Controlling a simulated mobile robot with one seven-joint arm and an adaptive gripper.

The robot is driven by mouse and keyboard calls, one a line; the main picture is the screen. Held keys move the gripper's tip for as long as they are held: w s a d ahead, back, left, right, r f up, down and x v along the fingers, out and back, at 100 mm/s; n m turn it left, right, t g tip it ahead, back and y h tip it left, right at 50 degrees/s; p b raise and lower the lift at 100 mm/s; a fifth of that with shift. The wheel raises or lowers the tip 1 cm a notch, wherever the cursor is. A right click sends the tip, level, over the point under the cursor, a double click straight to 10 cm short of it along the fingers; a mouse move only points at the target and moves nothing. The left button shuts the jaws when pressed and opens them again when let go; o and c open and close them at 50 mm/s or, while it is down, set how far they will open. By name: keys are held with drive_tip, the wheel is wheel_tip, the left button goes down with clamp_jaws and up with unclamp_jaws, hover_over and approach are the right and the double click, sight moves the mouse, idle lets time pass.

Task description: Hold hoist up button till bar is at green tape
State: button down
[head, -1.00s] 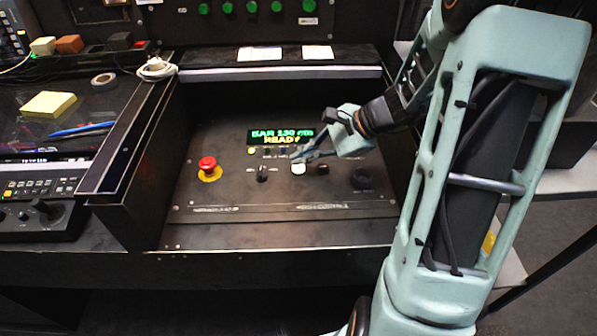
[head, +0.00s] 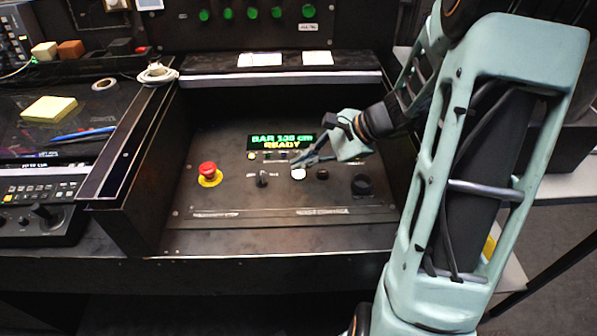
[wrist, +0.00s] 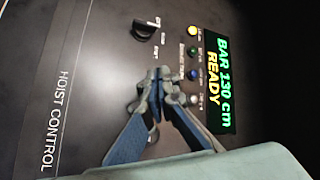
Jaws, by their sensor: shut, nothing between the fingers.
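The hoist control panel (head: 225,225) has a lit display (head: 280,142). In the wrist view the display (wrist: 218,85) reads "BAR 130 cm" and "READY". A pale round button (head: 298,174) sits below the display, with a dark button (head: 322,174) to its right. I cannot read their labels, so I cannot tell which is hoist up. My gripper (head: 294,162) is shut and empty, its tips just above the pale button in the picture. In the wrist view the shut fingers (wrist: 160,74) cover part of the panel. Contact with a button cannot be told. The bar and green tape are not in view.
A red emergency stop (head: 207,169) is on the panel's left, a selector knob (head: 262,178) left of the pale button, and a black knob (head: 362,184) at right. Raised walls and a back ledge (head: 225,78) border the recessed panel. Its front is clear.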

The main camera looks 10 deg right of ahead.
sight(301, 173)
drive_tip(key=shift+f, duration=0.1)
drive_tip(key=shift+f+b, duration=0.35)
drive_tip(key=shift+b, duration=0.05)
drive_tip(key=shift+f+b, duration=0.4)
drive_tip(key=shift+f, duration=0.05)
idle(0.7)
drive_tip(key=shift+r, duration=0.15)
idle(5.0)
drive_tip(key=shift+r+p, duration=0.7)
drive_tip(key=shift+r, duration=0.05)
drive_tip(key=shift+r+p, duration=1.95)
drive_tip(key=shift+r, duration=0.55)
